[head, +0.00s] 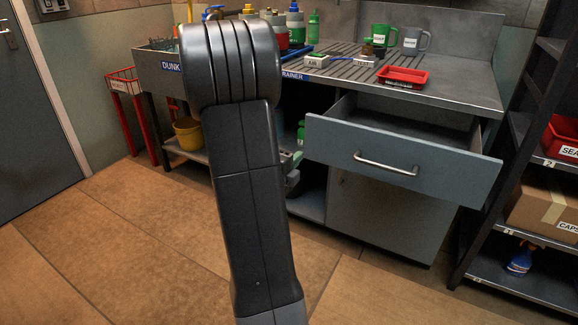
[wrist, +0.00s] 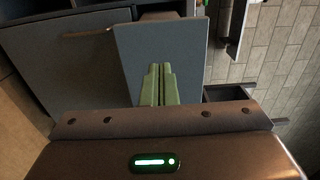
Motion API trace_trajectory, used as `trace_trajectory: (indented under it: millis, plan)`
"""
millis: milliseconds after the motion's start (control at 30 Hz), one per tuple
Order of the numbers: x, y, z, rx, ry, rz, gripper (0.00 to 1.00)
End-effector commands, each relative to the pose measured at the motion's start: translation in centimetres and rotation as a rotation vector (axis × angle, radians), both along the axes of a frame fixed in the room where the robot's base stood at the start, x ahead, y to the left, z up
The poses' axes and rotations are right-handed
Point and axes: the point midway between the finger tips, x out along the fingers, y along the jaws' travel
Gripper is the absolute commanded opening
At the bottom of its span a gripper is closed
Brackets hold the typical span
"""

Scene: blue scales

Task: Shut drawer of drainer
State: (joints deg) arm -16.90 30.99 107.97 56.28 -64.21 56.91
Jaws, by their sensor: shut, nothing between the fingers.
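The drainer (head: 460,90) is a grey metal counter with a ribbed top. Its drawer (head: 335,134) is pulled out, with the blue-grey front well forward of the cabinet and the inside visible from above. A silver bar handle (head: 386,163) is on the drawer front. My gripper (wrist: 160,66) shows in the wrist view with its two green fingers together and empty. They lie in front of a flat blue-grey panel (wrist: 163,38); I cannot tell whether they touch it. My gripper is not visible in the head view, where my arm covers part of the counter.
On the drainer are a red tray (head: 403,76), a green mug (head: 383,37) and a grey mug (head: 413,41). A dark shelf unit (head: 530,282) stands close on the right. A red stand (head: 128,105) is at the left. The tiled floor in front is clear.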

Motion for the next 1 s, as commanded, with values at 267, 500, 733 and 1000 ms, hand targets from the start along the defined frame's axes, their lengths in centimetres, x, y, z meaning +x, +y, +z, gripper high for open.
trace_trajectory:
  millis: [267,500,733,1000]
  plan:
    - [4.9,-3.1,-0.1,0.0,-0.001,-0.002,0.0]
    - [7.0,-4.3,-0.1,0.0,0.0,0.0,0.0]
    - [7.4,-4.5,0.0,0.0,0.0,0.002,0.0]
    - [7.5,-4.6,0.0,0.0,0.0,0.002,0.0]
